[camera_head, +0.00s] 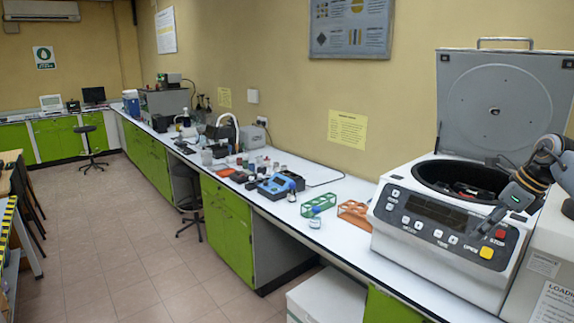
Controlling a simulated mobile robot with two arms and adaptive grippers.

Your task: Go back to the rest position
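My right gripper (490,222) comes in from the right edge and points down and left. It is in front of the centrifuge's right front, close to the panel's red button. Its fingers are small and blend with the panel, so I cannot tell whether they are open or shut, and I see nothing clearly held. The white centrifuge (408,248) stands on the bench with its lid (497,104) raised and its dark bowl showing. My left gripper is not in view.
The white bench (345,262) runs along the wall, over green cabinets (227,225). An orange rack (354,214), a green rack (318,204), a small bottle (315,222) and a blue device (275,187) stand left of the centrifuge. The tiled floor (130,240) left of the bench is largely clear.

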